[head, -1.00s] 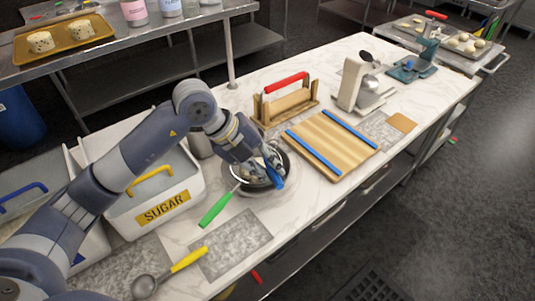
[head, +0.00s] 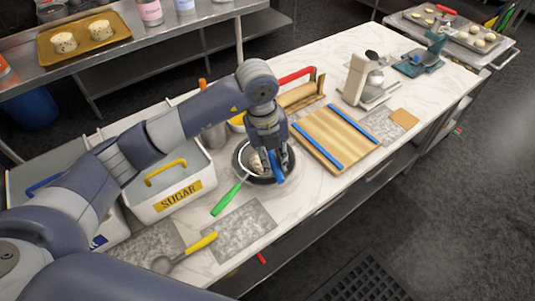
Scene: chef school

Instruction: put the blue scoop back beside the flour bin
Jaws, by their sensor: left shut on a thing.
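My left gripper (head: 268,160) points down over a dark round bowl (head: 248,177) in the middle of the counter. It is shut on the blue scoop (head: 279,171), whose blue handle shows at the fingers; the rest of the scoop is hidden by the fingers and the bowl. The flour bin (head: 52,170) appears to be the white bin with the blue-handled lid at the far left, largely hidden behind my arm. Part of its blue label (head: 98,242) shows below the arm. My right gripper is not in view.
The sugar bin (head: 178,198) stands between the bowl and the far-left bin. A green-handled tool (head: 228,200) leans at the bowl. A yellow-handled scoop (head: 195,248) lies across the front grey mats (head: 238,232). A wooden board (head: 333,138) is to the right.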

